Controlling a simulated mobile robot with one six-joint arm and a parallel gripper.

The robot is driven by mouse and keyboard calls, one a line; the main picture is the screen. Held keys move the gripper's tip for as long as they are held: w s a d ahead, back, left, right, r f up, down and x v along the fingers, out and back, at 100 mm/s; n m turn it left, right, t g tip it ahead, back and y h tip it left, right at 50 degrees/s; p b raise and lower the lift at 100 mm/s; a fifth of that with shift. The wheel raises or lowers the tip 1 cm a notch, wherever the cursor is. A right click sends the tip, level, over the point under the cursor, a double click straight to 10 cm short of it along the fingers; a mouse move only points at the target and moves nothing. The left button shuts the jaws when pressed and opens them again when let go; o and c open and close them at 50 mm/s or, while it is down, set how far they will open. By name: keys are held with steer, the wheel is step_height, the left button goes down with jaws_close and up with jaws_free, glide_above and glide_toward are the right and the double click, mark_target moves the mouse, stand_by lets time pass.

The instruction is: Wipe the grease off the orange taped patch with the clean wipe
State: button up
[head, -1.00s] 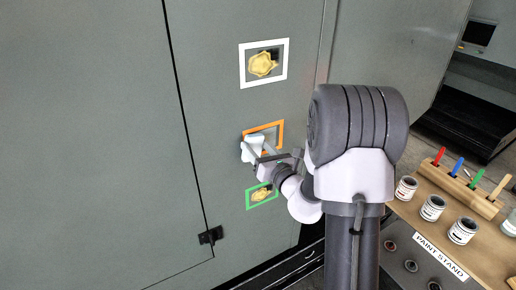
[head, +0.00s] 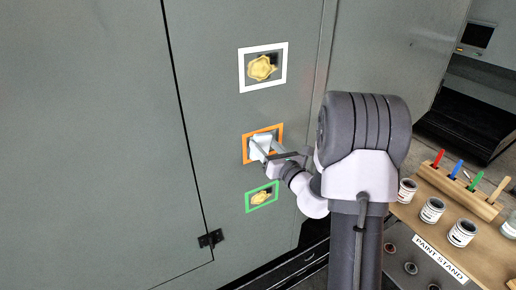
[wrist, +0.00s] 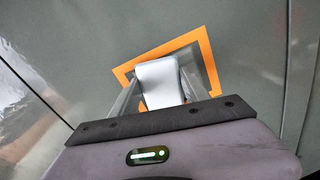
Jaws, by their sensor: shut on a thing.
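The orange taped patch (head: 247,153) is a square outline on the grey cabinet face, between a white one above and a green one below. My gripper (head: 269,153) is in front of it, shut on a white wipe (head: 262,142). In the wrist view the wipe (wrist: 160,82) lies between the two fingers, over the middle of the orange frame (wrist: 207,52). The wipe and fingers hide much of the inside of the patch. No grease shows in the visible part. I cannot tell whether the wipe touches the surface.
The white taped patch (head: 284,66) and the green taped patch (head: 248,203) each hold a yellowish grease smear. A black latch (head: 210,239) sits at lower left. The paint stand (head: 427,226) with cans and coloured-handled brushes is at right.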

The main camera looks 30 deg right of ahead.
steer(key=a, duration=0.3)
steer(key=shift+a, duration=0.35)
stand_by(0.9)
steer(key=shift+d, duration=0.1)
steer(key=s+b, duration=0.2)
steer(key=s, duration=0.4)
steer(key=shift+d, duration=0.1)
steer(key=shift+s+b, duration=0.5)
steer(key=shift+s, duration=0.95)
